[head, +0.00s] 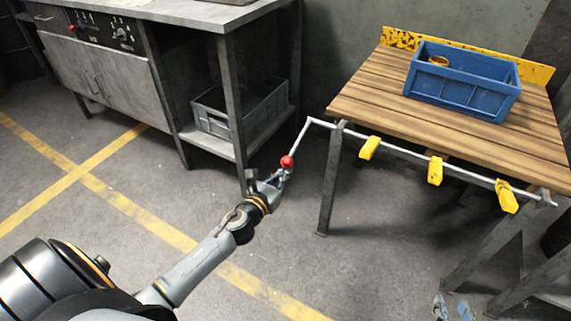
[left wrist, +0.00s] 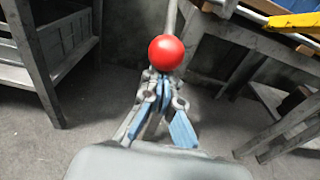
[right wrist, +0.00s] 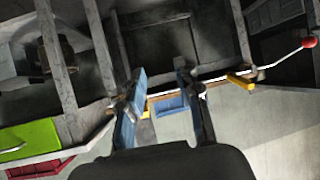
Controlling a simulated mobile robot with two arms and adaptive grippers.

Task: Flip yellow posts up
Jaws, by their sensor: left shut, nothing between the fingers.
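Three yellow posts, the left one (head: 369,147), the middle one (head: 435,170) and the right one (head: 506,196), sit on a grey rod along the table's front edge and point down and outward. The rod (head: 400,151) bends at its left end into a crank arm with a red ball knob (head: 287,162). My left gripper (head: 275,180) is shut and empty, just below the knob; the knob (left wrist: 166,52) shows beyond its fingertips (left wrist: 163,80), and contact is unclear. My right gripper (head: 453,306) is low at the bottom right; its fingers (right wrist: 160,83) are apart and empty.
The wooden slatted table (head: 370,95) carries a blue crate (head: 460,98) with a yellow object inside. A grey workbench (head: 150,60) with a grey bin (head: 240,108) on its shelf stands at the left. Floor between bench and table is clear.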

